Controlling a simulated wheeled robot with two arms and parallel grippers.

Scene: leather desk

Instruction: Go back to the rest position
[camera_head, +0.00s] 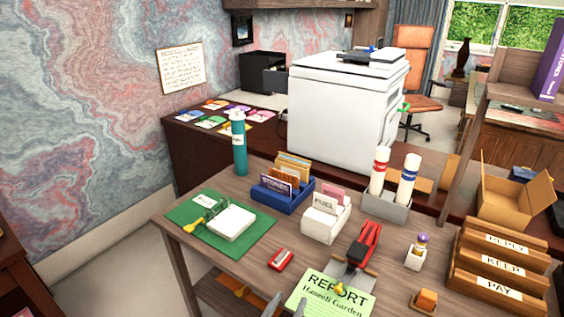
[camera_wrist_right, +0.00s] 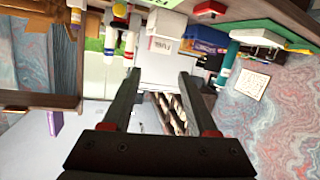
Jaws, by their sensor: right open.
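My right gripper (camera_head: 289,300) shows only by its grey fingertips at the bottom edge of the head view, just left of the green report sheet (camera_head: 322,302). In the right wrist view my right gripper (camera_wrist_right: 160,73) has its two dark fingers spread apart, with nothing held between them. That view is turned upside down, with the desk things along its top. My left gripper is not in view. The wooden desk (camera_head: 255,232) fills the lower middle of the head view.
A red stapler-like tool (camera_head: 366,243), white card box (camera_head: 326,217), blue card box (camera_head: 282,194) and green mat (camera_head: 185,212) stand on the desk. A wooden tray rack (camera_head: 497,262) is at right. A teal bottle (camera_head: 239,147) stands at the back. Bare wood lies left of the red sharpener (camera_head: 281,259).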

